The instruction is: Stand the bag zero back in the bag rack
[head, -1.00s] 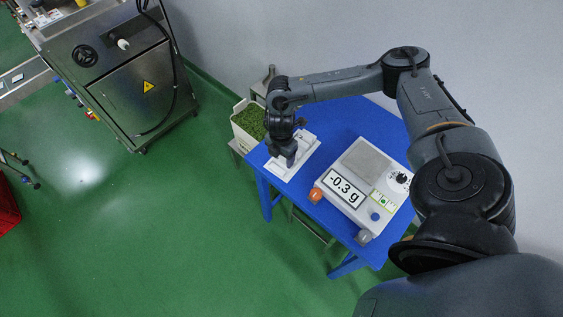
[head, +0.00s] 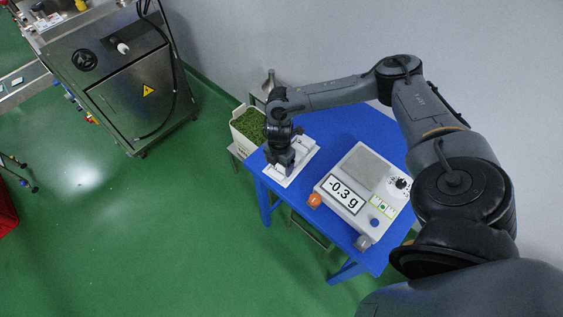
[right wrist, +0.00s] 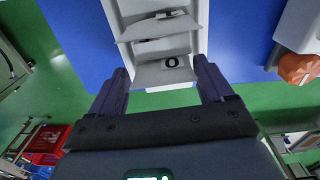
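The bag zero (right wrist: 165,74) is a pale flat packet with a black "0" tag, seen in the right wrist view at the near end of the white bag rack (right wrist: 120,10). My right gripper (right wrist: 163,68) is open, with one dark finger on each side of the bag zero. I cannot tell whether the fingers touch it. Another pale bag (right wrist: 150,30) stands behind it in the rack. In the head view my right gripper (head: 280,168) is low over the rack (head: 307,147) and hides the bags. My left gripper is not in view.
The rack is on a blue table (head: 335,125). A white bin of green leaves (head: 248,125) is to the left. A steel machine (head: 130,90) stands farther left.

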